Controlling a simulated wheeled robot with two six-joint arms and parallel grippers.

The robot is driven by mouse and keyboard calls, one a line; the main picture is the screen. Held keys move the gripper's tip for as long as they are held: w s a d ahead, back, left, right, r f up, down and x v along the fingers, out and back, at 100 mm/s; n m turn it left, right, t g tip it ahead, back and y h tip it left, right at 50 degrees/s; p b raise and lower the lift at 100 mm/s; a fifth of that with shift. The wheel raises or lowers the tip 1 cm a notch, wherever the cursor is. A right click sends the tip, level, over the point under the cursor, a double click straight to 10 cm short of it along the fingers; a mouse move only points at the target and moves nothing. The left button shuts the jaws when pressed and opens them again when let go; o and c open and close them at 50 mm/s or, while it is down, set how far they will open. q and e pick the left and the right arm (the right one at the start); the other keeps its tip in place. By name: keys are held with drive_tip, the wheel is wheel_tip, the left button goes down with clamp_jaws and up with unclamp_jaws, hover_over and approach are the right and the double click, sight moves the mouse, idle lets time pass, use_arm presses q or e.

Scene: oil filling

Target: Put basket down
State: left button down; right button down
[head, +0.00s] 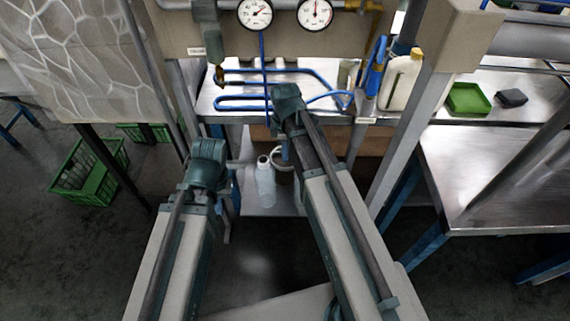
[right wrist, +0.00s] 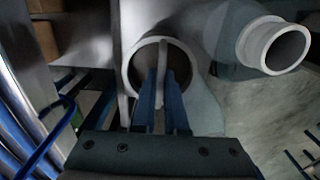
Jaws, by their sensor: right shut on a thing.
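My right gripper (right wrist: 163,90) has its blue fingers down inside a round pale rim. They are shut on a thin upright part of a round-mouthed container (right wrist: 133,75). In the head view this container (head: 284,175) is dark inside and shows below my right wrist, low under the bench. I cannot tell if it is the basket or if its base touches anything. A pale bottle (head: 265,185) with an open neck stands close beside it, and its round mouth shows in the right wrist view (right wrist: 274,46). My left gripper (head: 208,155) is at the left, apart from both; its fingers are hidden.
The metal bench (head: 310,83) with blue pipes is ahead, below two gauges. A green crate (head: 92,178) with bottles is on the floor at the left. A white jug (head: 402,80) and green tray (head: 467,98) are at the right. Posts flank the bench.

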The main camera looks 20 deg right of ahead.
drive_tip(key=shift+f+b, duration=2.15)
drive_tip(key=shift+f, duration=0.1)
drive_tip(key=shift+f, duration=0.15)
drive_tip(key=c, duration=1)
unclamp_jaws()
drive_tip(key=shift+o, duration=0.2)
